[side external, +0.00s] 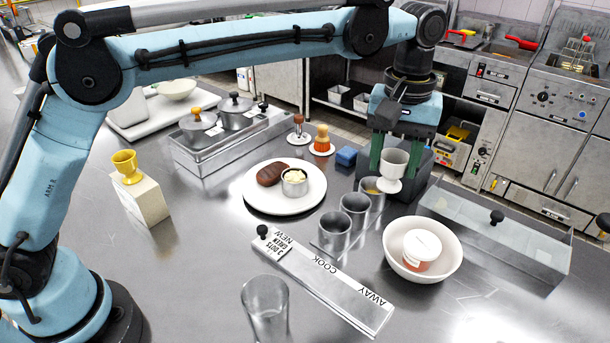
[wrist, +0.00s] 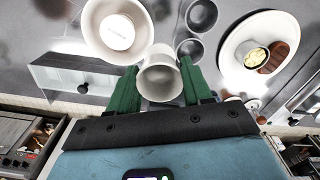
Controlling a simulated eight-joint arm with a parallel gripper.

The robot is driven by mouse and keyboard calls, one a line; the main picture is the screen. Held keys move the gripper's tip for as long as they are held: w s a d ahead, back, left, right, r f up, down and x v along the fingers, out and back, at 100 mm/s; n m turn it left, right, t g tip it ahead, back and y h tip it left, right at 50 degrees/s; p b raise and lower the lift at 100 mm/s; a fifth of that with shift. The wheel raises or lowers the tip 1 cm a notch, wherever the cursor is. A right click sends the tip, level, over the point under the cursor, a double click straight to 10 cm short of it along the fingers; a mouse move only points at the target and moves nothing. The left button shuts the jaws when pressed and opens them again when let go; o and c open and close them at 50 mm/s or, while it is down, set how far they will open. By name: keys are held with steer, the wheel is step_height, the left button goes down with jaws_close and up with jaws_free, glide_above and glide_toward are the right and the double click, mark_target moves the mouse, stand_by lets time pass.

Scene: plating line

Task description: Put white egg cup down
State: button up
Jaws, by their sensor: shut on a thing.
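The white egg cup (side external: 392,168) is held upright between the green fingers of my gripper (side external: 388,160) in the side view. It appears to be above the steel counter, just behind the white bowl. In the wrist view the egg cup (wrist: 160,75) sits between the two fingertips of my gripper (wrist: 158,86), which is shut on it. A yellow egg cup (side external: 126,166) stands on a cream block (side external: 150,200) at the left of the counter.
A white bowl (side external: 393,258) holding a white tub (side external: 422,246) is near the egg cup. Steel cups (side external: 335,234) stand to its left. A plate (side external: 256,200) holds food. A clear-sided tray (side external: 470,235) lies right. A labelled strip (side external: 340,292) and a glass (side external: 265,310) are in front.

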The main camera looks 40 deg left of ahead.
steer(key=s+d+m, duration=0.4)
steer(key=s+d, duration=1.2)
steer(key=f, duration=1)
steer(key=w+f, duration=0.1)
steer(key=f, duration=0.4)
steer(key=shift+f, duration=0.1)
steer(key=o, duration=1)
steer(key=shift+o, duration=0.2)
